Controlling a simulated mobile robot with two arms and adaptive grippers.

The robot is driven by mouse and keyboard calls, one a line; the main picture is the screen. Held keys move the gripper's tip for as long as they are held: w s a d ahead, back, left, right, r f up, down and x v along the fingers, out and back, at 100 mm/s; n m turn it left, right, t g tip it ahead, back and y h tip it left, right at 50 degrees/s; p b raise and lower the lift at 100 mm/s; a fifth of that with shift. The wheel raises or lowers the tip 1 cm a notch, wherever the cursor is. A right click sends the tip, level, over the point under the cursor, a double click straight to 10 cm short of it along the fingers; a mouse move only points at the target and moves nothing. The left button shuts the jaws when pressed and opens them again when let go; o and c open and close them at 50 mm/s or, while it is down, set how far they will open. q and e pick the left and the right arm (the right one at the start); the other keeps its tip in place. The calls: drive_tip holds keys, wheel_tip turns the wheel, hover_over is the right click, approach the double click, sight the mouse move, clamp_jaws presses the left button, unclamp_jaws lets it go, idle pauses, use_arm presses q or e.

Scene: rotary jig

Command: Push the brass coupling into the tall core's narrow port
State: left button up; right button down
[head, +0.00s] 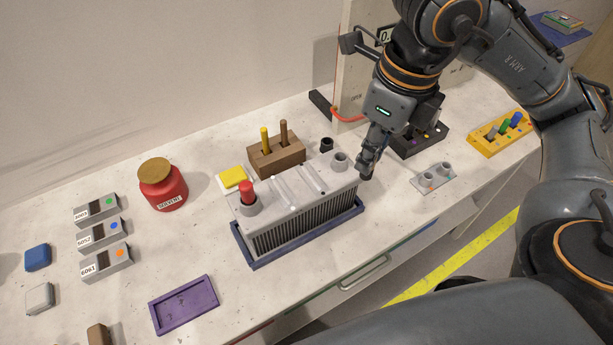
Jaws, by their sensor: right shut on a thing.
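A grey finned core (300,222) stands in a dark blue tray (268,256) at mid-table. A red plug (247,191) is in the collar at its left end. A grey round port (340,161) at its right end looks open at the top. My right gripper (366,172) points down just right of that port, by the core's right end. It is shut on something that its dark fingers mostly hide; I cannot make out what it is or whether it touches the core. No brass coupling shows clearly. My left gripper is not in view.
A wooden block (276,158) with two pegs and a black ring (326,144) stand behind the core. A grey plate with two cups (431,179) lies to the right. A red jar (163,187) stands left. A purple tray (184,304) lies in front, with free table around it.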

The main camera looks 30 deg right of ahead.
drive_tip(key=shift+s+a+r, duration=0.1)
drive_tip(key=shift+s+r, duration=0.05)
drive_tip(key=shift+s, duration=0.05)
drive_tip(key=w+d+f+p, duration=0.1)
drive_tip(key=w+f, duration=0.1)
drive_tip(key=w, duration=0.2)
drive_tip(key=w+d+f+p, duration=0.1)
drive_tip(key=w+f, duration=0.2)
drive_tip(key=w, duration=0.1)
drive_tip(key=w+d+f+p, duration=0.1)
drive_tip(key=w+f, duration=0.2)
drive_tip(key=shift+w+d+f, duration=0.1)
drive_tip(key=shift+w+d, duration=0.3)
drive_tip(key=f, duration=0.1)
drive_tip(key=w+f+p, duration=0.1)
drive_tip(key=f+p, duration=0.1)
drive_tip(key=f, duration=0.1)
drive_tip(key=shift+w+d, duration=0.2)
drive_tip(key=shift+w, duration=0.05)
drive_tip(key=shift+f+p, duration=0.3)
drive_tip(key=shift+f, duration=0.05)
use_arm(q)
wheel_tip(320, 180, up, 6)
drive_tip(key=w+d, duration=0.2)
use_arm(e)
drive_tip(key=shift+f, duration=0.1)
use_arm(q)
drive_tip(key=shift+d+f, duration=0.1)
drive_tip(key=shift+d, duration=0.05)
